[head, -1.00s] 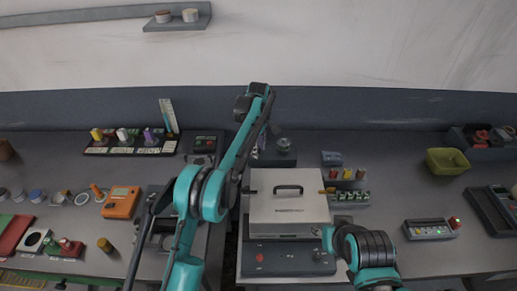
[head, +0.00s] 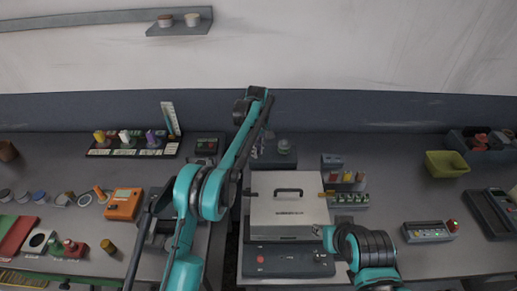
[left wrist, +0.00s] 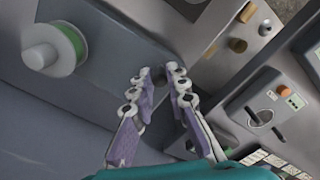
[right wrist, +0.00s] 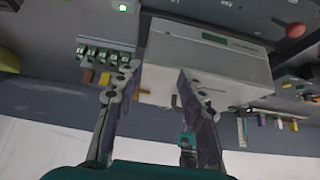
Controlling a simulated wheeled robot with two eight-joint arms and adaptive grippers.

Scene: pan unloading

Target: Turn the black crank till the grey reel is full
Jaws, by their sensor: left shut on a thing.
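The grey reel (left wrist: 42,56) stands on a dark grey base (left wrist: 110,50) in the left wrist view, with a green band showing behind its pale front. The reel also shows small in the head view (head: 284,147), behind the white box. My left gripper (left wrist: 160,78) is at the edge of this base, to the right of the reel and apart from it. Its fingers are close together on the black crank, which is mostly hidden between them. My right gripper (right wrist: 157,75) has its fingers wide apart with nothing between them.
A white box with a black handle (head: 288,212) stands in front of the reel base. A rack with coloured pieces (head: 347,190) is to its right. An orange device (head: 123,204) and a green bin (head: 446,164) stand farther out. Bare tabletop lies between rack and bin.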

